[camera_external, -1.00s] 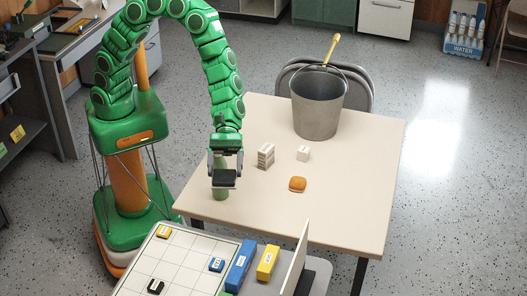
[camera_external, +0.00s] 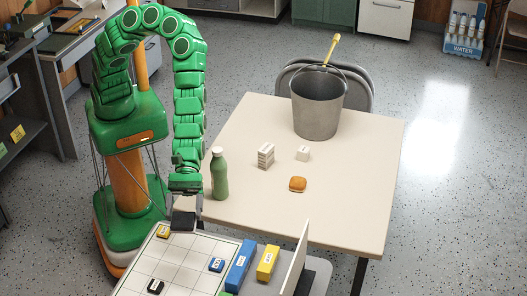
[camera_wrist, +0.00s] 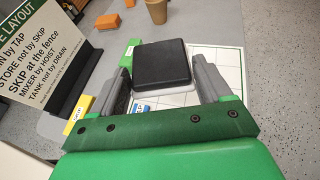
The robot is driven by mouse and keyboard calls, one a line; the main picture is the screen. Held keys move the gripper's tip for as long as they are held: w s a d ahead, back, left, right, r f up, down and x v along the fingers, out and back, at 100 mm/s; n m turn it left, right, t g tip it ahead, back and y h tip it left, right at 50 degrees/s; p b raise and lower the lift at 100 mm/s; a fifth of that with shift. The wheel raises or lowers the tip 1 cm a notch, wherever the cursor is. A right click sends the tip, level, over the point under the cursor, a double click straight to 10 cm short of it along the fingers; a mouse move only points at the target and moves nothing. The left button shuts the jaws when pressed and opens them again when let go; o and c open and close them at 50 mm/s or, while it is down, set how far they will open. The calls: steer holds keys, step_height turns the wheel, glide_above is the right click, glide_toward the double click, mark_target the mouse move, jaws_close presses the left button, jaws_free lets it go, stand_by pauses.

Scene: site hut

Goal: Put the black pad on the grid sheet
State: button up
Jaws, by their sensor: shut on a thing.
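The black pad (camera_external: 183,221) is a flat, dark square with rounded corners. My gripper (camera_external: 185,212) is shut on it, over the far left corner of the grid sheet. In the wrist view the pad (camera_wrist: 162,66) sits between both fingers. The white grid sheet (camera_external: 172,256) has a dark border and square cells. It lies below the pad, which hides part of it in the wrist view.
Right of the sheet stand a long blue block (camera_external: 238,268), a yellow block (camera_external: 267,261) and an upright sign board (camera_external: 297,256). The wrist view shows its lettering (camera_wrist: 40,60).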

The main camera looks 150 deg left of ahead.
glide_above(187, 258)
step_height(187, 258, down, 9)
steer(key=shift+n+t+y, duration=0.3)
steer(key=shift+n, duration=0.1)
steer(key=shift+w+f, duration=0.1)
steer(key=shift+f, duration=4.2)
steer(key=o, duration=1)
steer(key=shift+f, duration=0.1)
steer(key=shift+a+r, duration=0.1)
steer(key=shift+r, duration=0.1)
steer(key=shift+v, duration=5.9)
